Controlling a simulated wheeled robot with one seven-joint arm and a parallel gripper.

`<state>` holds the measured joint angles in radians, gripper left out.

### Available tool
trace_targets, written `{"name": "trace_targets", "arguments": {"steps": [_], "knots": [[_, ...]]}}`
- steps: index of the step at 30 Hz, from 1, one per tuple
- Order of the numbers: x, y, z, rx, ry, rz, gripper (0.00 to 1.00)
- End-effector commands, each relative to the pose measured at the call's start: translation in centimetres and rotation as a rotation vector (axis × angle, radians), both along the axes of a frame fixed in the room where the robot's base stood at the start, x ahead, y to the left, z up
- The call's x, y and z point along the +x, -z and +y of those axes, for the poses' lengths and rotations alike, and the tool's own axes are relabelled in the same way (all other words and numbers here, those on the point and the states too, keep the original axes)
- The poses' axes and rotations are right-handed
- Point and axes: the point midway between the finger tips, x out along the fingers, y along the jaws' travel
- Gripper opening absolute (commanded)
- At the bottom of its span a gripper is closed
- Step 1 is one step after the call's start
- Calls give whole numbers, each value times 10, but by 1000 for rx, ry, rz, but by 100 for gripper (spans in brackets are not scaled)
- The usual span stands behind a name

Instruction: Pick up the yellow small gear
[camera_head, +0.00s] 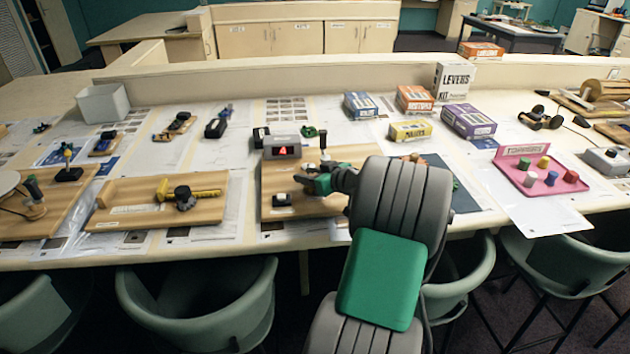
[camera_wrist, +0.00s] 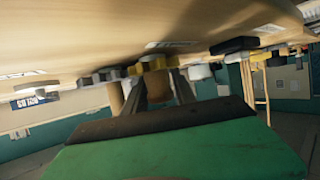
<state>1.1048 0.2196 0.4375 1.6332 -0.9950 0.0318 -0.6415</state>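My gripper (camera_head: 318,183) reaches over the wooden board (camera_head: 272,209) in the middle of the table. In the wrist view, my gripper (camera_wrist: 158,88) has its two fingers apart, with a tan-brown patch showing between them. I cannot tell whether that patch is a held thing or background. I cannot tell which is the yellow small gear. In the head view, my arm and gripper hide part of the board, and no yellow gear shows clearly there.
A box with a red display (camera_head: 282,148) stands at the back of the board. A board with a yellow bar (camera_head: 205,193) lies to the left. A pink tray of pegs (camera_head: 545,188) and several kit boxes are to the right. Chairs line the table's front edge.

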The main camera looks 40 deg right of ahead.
Motion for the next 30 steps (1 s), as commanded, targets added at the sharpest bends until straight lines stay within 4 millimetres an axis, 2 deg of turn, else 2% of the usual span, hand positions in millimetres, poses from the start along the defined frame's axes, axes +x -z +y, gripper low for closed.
{"name": "trace_targets", "arguments": {"steps": [2,11,23,26,30], "knots": [[0,0,0,0,0,0,25],[0,0,0,0,0,0,0],[-1,-1,-1,0,1,0,0],[0,-6,-1,-1,1,-1,0],[0,-24,-1,-4,0,-3,0]]}}
